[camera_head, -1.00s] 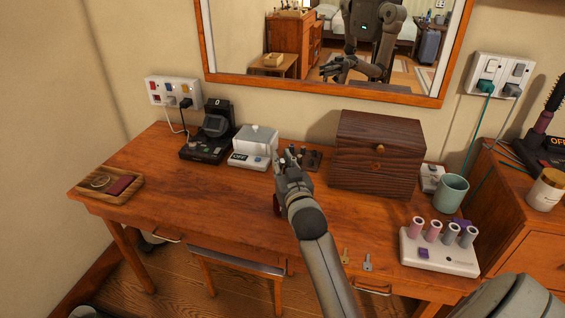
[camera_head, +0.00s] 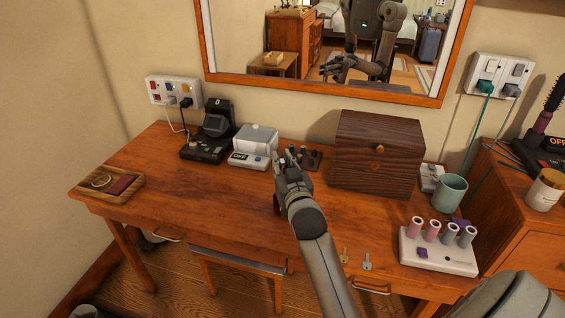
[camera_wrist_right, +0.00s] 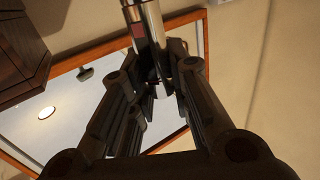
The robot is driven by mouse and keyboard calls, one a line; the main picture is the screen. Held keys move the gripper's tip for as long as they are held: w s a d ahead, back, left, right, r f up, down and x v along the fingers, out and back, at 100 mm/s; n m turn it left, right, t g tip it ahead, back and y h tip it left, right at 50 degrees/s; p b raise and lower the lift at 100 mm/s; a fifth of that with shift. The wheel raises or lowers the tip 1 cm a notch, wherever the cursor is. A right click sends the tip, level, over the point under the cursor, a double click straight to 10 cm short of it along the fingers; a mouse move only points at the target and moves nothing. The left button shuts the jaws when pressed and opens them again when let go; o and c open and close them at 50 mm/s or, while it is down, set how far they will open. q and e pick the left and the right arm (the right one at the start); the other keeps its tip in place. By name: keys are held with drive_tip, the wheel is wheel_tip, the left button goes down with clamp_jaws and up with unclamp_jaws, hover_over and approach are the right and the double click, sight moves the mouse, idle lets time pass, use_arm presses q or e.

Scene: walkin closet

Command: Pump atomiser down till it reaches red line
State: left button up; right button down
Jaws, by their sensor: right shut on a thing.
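My right gripper (camera_head: 287,157) reaches over the middle of the desk, and it also shows in the right wrist view (camera_wrist_right: 162,90). Its fingers are shut on a slim, shiny silver cylinder, which looks like the atomiser (camera_wrist_right: 150,22). A small red patch shows on the side of the cylinder in the wrist view. Its far end runs out of the top of that view. In the head view I cannot make the atomiser out behind the gripper. A small dark red thing (camera_head: 276,204) shows partly hidden beside my right wrist. My left gripper is not in view.
A dark wooden box (camera_head: 377,155) stands right of the gripper. A white device (camera_head: 254,147) and a black device (camera_head: 207,143) stand left. A wooden tray (camera_head: 84,187) lies far left. Right are a green cup (camera_head: 450,193) and a white roller stand (camera_head: 438,256). The mirror (camera_head: 300,50) hangs behind.

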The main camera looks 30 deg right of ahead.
sight(283, 173)
drive_tip(key=shift+f, duration=0.7)
idle(1.0)
idle(0.6)
drive_tip(key=shift+s+f+b, duration=0.1)
drive_tip(key=shift+f+b, duration=0.2)
drive_tip(key=shift+f, duration=0.7)
idle(1.3)
drive_tip(key=shift+r+p, duration=0.2)
drive_tip(key=shift+p, duration=0.2)
drive_tip(key=shift+r, duration=0.4)
idle(0.5)
drive_tip(key=shift+f, duration=0.6)
idle(0.5)
